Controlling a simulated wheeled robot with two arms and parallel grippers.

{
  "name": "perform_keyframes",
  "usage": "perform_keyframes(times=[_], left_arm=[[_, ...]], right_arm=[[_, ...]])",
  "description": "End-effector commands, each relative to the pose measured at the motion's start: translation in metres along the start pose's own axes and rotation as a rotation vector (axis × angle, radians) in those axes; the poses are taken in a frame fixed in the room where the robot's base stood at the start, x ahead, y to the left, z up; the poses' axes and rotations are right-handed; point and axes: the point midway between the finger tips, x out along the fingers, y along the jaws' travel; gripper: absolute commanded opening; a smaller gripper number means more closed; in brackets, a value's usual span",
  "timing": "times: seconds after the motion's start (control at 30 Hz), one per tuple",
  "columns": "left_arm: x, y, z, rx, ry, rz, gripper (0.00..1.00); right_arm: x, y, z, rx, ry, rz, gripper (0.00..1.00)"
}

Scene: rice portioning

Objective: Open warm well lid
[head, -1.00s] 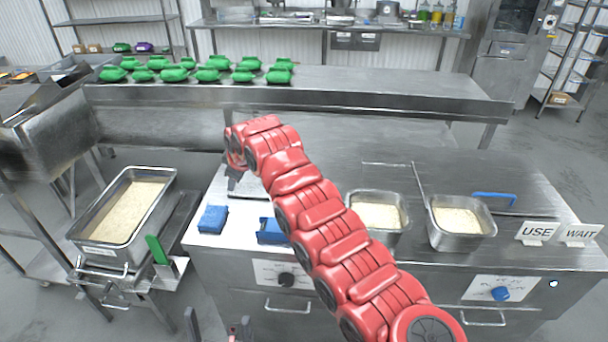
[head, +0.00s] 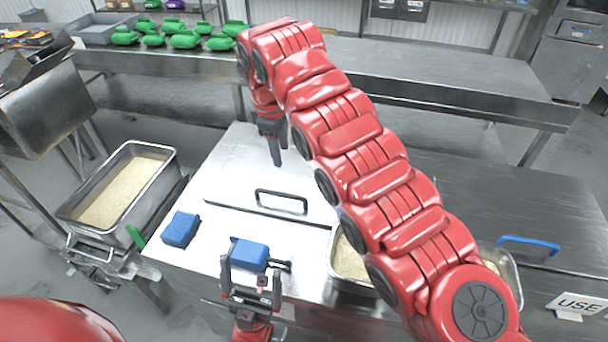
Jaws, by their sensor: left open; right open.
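A flat metal lid (head: 235,190) with a black bar handle (head: 281,201) lies shut on the left part of the steel counter. My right gripper (head: 276,148) is open and empty, pointing down above the counter behind the black handle. My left gripper (head: 250,285) is open at the counter's front edge, below and in front of the black handle. A blue block (head: 249,252) shows just beyond its fingers; I cannot tell whether they touch.
Another blue block (head: 181,229) lies at the counter's left front. Rice pans (head: 348,262) sit in the counter, partly behind my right arm. A larger rice pan (head: 149,194) stands left. Green items (head: 186,40) line the back table. A USE sign (head: 577,304) stands right.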

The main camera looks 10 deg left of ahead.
Motion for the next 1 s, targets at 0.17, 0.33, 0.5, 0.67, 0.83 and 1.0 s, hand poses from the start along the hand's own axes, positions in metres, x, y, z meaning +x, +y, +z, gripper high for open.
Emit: perform_keyframes(times=[0.17, 0.33, 0.5, 0.67, 0.83, 1.0], left_arm=[[0.002, 0.000, -0.001, 0.000, -0.001, 0.000, 0.99], [0.010, -0.001, -0.002, 0.000, -0.001, 0.000, 0.99], [0.021, -0.001, -0.004, 0.000, 0.000, 0.000, 0.99], [0.033, -0.002, -0.006, 0.000, 0.000, 0.000, 0.99], [0.036, -0.002, -0.006, 0.000, 0.000, 0.000, 0.99], [0.036, -0.002, -0.006, 0.000, 0.000, 0.000, 0.99]], right_arm=[[0.010, -0.001, -0.001, -0.004, -0.003, -0.003, 0.47], [0.039, -0.001, 0.000, -0.002, -0.002, -0.005, 0.47], [0.080, -0.002, 0.000, -0.002, -0.003, -0.007, 0.47], [0.119, -0.003, 0.000, -0.004, -0.005, -0.007, 0.47], [0.152, -0.002, -0.002, -0.004, -0.002, -0.002, 0.47], [0.166, -0.001, -0.001, -0.003, -0.001, 0.000, 0.47]])
